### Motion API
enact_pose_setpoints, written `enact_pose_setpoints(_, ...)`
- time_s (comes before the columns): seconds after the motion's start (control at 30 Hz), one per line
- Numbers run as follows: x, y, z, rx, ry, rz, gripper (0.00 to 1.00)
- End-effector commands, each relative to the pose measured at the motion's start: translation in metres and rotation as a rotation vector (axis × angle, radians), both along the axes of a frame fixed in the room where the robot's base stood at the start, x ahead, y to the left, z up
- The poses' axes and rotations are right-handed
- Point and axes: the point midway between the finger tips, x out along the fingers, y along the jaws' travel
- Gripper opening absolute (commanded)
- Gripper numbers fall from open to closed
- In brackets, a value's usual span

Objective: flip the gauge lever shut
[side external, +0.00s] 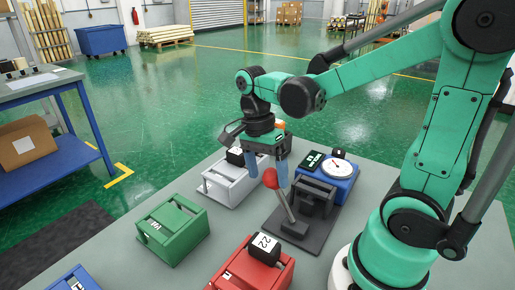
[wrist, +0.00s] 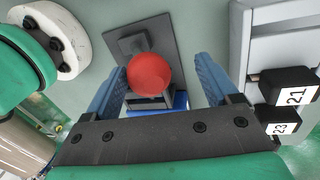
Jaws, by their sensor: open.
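The gauge lever is a grey rod (side external: 284,207) with a red ball knob (side external: 270,178), rising from a dark base plate (side external: 322,229). It tilts up and to the left, away from the blue gauge unit (side external: 345,187) with its white dial (side external: 337,168). My gripper (side external: 267,176) is open, its blue fingers pointing down around knob height. In the wrist view the red knob (wrist: 149,73) appears between the open fingers of my gripper (wrist: 162,66), nearer the left finger, with a clear gap on the right. Whether a finger touches it I cannot tell. The knob hides most of the rod there.
A white fixture (side external: 230,186) with a black tag stands behind and left of the lever. A green fixture (side external: 172,230) stands at left, a red one (side external: 250,268) in front, with a tag numbered 22. Bare grey table (side external: 215,232) lies between them.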

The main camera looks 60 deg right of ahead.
Motion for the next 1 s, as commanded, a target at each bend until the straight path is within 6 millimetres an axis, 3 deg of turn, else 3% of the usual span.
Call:
enact_pose_setpoints(0.33,0.009,-0.001,0.039,0.001,-0.002,0.001,0.81)
enact_pose_setpoints(0.77,0.010,0.000,0.044,0.001,-0.008,0.013,0.81)
enact_pose_setpoints(0.87,0.012,0.004,0.043,-0.004,-0.059,0.121,0.81)
enact_pose_setpoints(1.0,0.022,0.016,0.043,-0.042,-0.217,0.485,0.81)
